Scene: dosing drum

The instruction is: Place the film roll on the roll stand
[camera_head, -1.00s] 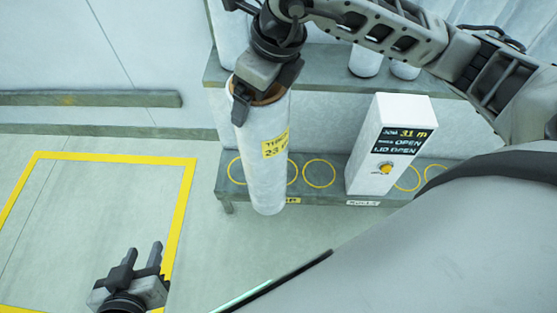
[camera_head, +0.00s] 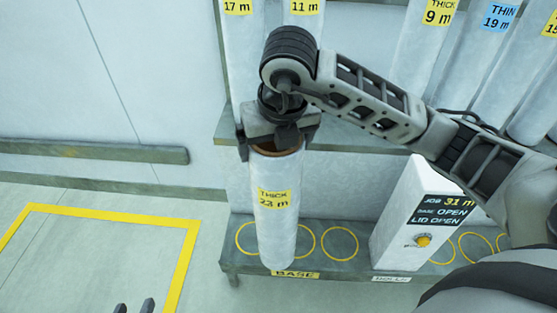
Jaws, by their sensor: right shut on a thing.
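A tall white film roll (camera_head: 278,222) with a yellow "THICK 23 m" label stands upright in the camera_head view, its brown core showing at the top. My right gripper (camera_head: 280,145) is shut on its top end from above. The roll's bottom end overlaps a low grey stand (camera_head: 345,262) with yellow circles on top and a "BASE" label in front. I cannot tell if the roll touches the stand. It partly covers the circles behind it. My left gripper (camera_head: 134,305) is at the bottom edge; only its two separated fingertips show, empty.
A white panel box (camera_head: 408,220) reading "JOB 31 m, BASE OPEN, LID OPEN" stands on the low stand, right of the roll. More labelled rolls (camera_head: 430,60) stand on an upper shelf (camera_head: 345,145). A yellow-outlined floor area (camera_head: 110,217) lies at left.

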